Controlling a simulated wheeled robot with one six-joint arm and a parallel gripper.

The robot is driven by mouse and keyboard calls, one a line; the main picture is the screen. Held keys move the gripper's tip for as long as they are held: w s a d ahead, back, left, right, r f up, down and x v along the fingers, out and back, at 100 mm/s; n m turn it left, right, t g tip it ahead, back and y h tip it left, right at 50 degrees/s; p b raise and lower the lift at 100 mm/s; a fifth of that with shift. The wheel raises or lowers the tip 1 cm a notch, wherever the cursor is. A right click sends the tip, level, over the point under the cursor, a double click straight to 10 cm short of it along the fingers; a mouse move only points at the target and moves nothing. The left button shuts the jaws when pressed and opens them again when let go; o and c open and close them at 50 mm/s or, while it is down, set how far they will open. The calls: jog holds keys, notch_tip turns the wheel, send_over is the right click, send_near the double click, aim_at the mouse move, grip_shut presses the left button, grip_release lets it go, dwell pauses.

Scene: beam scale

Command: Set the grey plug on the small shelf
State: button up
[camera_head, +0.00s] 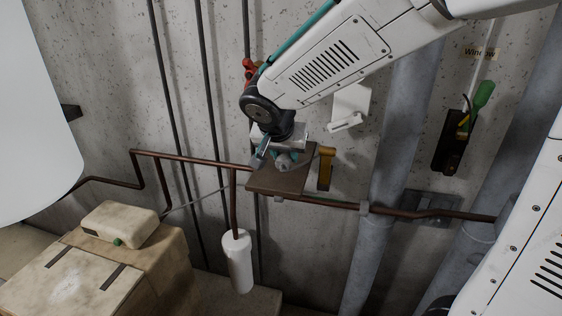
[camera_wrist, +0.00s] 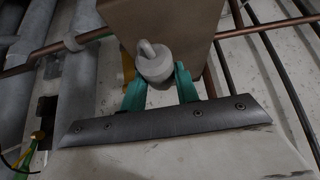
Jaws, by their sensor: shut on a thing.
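The grey plug (camera_head: 284,162) is a small rounded piece with a loop on top. In the wrist view the plug (camera_wrist: 155,64) sits between the teal fingertips of my gripper (camera_wrist: 160,86), which is shut on it. In the head view my gripper (camera_head: 280,157) is over the small brown shelf (camera_head: 276,183). The shelf (camera_wrist: 185,18) also shows in the wrist view behind the plug. I cannot tell whether the plug's underside touches the shelf.
A yellow-brown bracket (camera_head: 325,168) stands right beside the shelf. A copper pipe (camera_head: 400,212) runs along the wall by the shelf. A white cylinder (camera_head: 237,262) hangs below left. A crate (camera_head: 90,275) stands lower left.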

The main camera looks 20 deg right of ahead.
aim_at(281, 174)
jog(key=shift+w+f, duration=0.1)
jog(key=shift+w, duration=1)
jog(key=shift+w+f, duration=0.2)
jog(key=shift+f, duration=1.6)
jog(key=shift+f, duration=0.15)
jog(key=o, duration=1)
